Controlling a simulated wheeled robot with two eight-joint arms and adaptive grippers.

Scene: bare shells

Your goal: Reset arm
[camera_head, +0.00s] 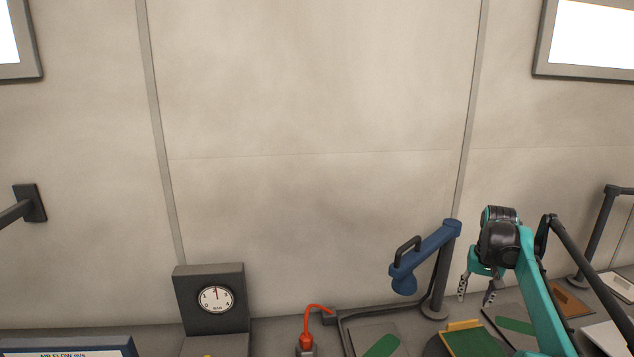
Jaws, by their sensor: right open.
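My right gripper (476,297) hangs at the lower right, on the teal arm that comes in from the bottom right. Its two dark fingers point down and stand apart, with nothing between them. It is just right of a dark post that carries a blue swing arm (428,250). This arm has a black handle on top and a blue cup-shaped head at its lower left end. I see no contact between the gripper and the post. My left gripper is not in view.
Dark rails show at the left (14,213) and right (603,225).

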